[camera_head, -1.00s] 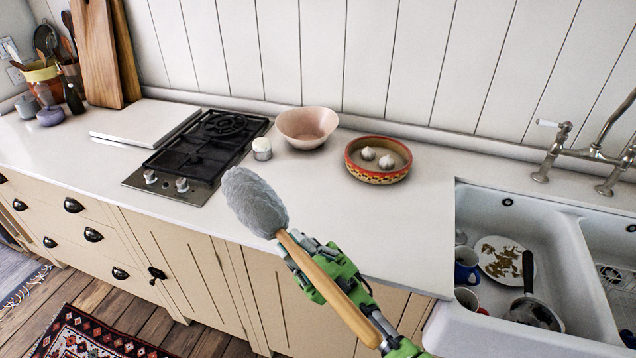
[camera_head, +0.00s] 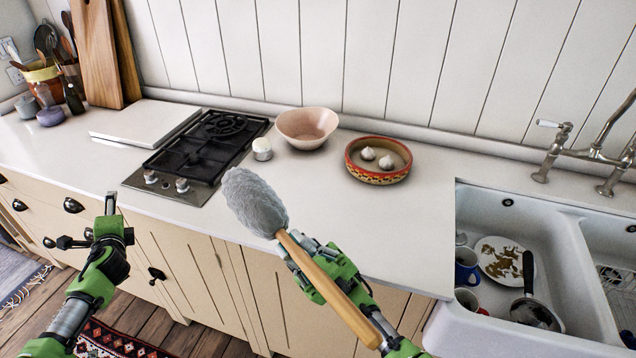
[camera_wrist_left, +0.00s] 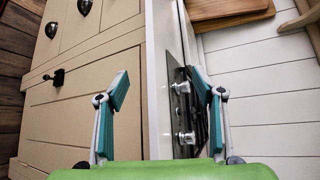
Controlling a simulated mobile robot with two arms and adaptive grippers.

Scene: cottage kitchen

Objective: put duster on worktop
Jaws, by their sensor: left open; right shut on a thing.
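The duster has a grey fluffy head (camera_head: 255,202) and a wooden handle (camera_head: 335,290). My right gripper (camera_head: 318,268) is shut on the handle and holds the duster tilted, head up and to the left, in front of the worktop's front edge. The pale worktop (camera_head: 410,225) runs along the wall. My left gripper (camera_head: 110,215) is in front of the cabinets at the left, empty. In the left wrist view its two fingers (camera_wrist_left: 160,92) are spread open, with the worktop edge and hob behind them.
A hob (camera_head: 205,155), a small white jar (camera_head: 262,149), a pink bowl (camera_head: 306,126) and a patterned bowl (camera_head: 378,172) with garlic stand on the worktop. A sink (camera_head: 570,230) with dishes is at the right. The worktop's front strip between hob and sink is clear.

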